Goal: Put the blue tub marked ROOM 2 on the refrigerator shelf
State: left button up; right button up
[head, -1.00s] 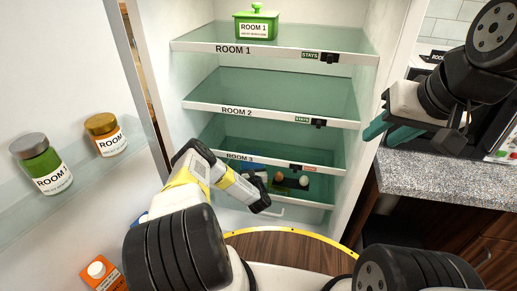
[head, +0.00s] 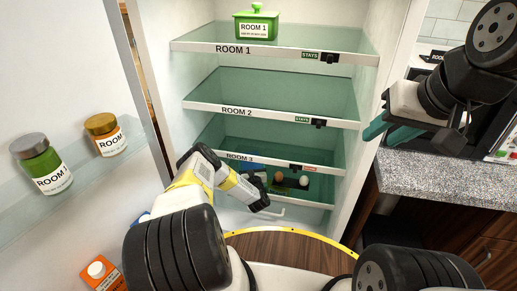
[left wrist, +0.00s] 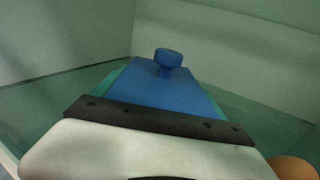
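The blue tub (left wrist: 170,88) shows in the left wrist view as a blue lid with a round knob, straight ahead of my left gripper. Its label is hidden. Teal edges of my left fingers show beside the lid, but their grip is unclear. In the head view my left gripper (head: 262,200) reaches low into the refrigerator, below the ROOM 3 shelf edge. The refrigerator has glass shelves marked ROOM 1 (head: 280,52), ROOM 2 (head: 270,113) and ROOM 3 (head: 275,162). The ROOM 2 shelf looks empty. My right gripper (head: 389,131) is open and empty, right of the refrigerator.
A green tub (head: 256,24) marked ROOM 1 stands on the top shelf. Egg-like round items (head: 304,181) lie in the lowest space. Door jars (head: 42,165) and an orange carton (head: 100,272) are at left. A speckled counter (head: 440,172) is at right.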

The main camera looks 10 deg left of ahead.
pick_arm(q)
jog(key=shift+o, duration=1.4)
jog(key=shift+r, duration=0.2)
jog(key=v, duration=1.2)
